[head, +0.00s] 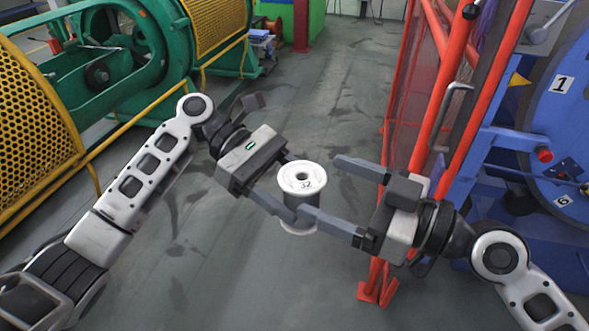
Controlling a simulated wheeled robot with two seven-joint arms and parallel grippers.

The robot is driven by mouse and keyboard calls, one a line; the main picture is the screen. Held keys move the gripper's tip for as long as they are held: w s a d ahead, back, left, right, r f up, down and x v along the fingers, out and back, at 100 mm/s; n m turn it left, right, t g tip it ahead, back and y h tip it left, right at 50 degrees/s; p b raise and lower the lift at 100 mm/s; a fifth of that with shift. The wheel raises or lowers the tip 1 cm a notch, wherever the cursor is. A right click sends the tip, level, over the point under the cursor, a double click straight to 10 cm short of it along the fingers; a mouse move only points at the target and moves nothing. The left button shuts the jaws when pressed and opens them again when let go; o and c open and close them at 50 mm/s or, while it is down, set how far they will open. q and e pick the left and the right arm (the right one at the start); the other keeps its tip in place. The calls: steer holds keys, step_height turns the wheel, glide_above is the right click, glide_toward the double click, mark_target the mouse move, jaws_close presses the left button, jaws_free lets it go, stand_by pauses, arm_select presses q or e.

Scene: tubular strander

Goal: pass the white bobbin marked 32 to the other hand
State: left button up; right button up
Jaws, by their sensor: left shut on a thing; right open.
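The white bobbin marked 32 (302,178) is upright in mid-air near the middle of the head view, with white flanges and a dark wound middle. My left gripper (291,187) comes in from the left and is shut on it, one finger across its front and one behind. My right gripper (319,185) comes in from the right and is open. Its lower finger passes in front of the bobbin's lower part, and its upper finger is to the right of the top flange. I cannot tell whether the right fingers touch the bobbin.
Green and yellow machinery (100,60) with a yellow rail stands at the left. A red frame with mesh (430,85) stands close behind my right gripper. A blue numbered machine disc (560,120) is at the far right. The grey floor (320,80) between is open.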

mark_target(289, 172)
arm_select(q)
steer(key=shift+r, duration=0.1)
arm_select(e)
steer(key=x, duration=0.7)
steer(key=shift+w+a, duration=0.1)
steer(key=shift+a, duration=0.15)
steer(key=shift+c, duration=0.4)
steer(key=c, duration=1)
arm_select(q)
steer(key=o, duration=1)
steer(key=shift+c, duration=0.2)
arm_select(e)
steer(key=shift+r, duration=0.15)
steer(key=c, duration=0.4)
arm_select(q)
steer(key=o, duration=0.5)
